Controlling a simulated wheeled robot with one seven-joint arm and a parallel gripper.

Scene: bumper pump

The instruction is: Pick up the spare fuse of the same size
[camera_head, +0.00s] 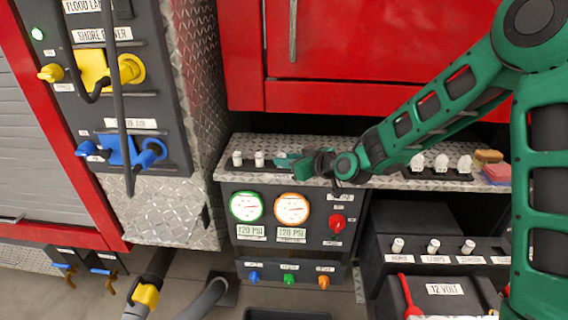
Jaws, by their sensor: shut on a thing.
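Two white spare fuses, one on the left (237,158) and one beside it (259,159), stand upright in a dark rack on the diamond-plate shelf (330,148). My gripper (288,163) reaches in from the right, low over the right end of this rack. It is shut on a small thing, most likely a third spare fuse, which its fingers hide. I cannot tell whether that fuse is still seated. Below right, three white fuses (398,245) (433,246) (468,247) stand above labels on a dark fuse block (415,220).
Several white bulb-like pieces (441,163) stand in a holder on the shelf's right, near a sponge (489,156). Pressure gauges (292,208) and a red knob (337,221) are below the shelf. A red cabinet (380,50) rises behind. A 12-volt box (445,291) sits lower right.

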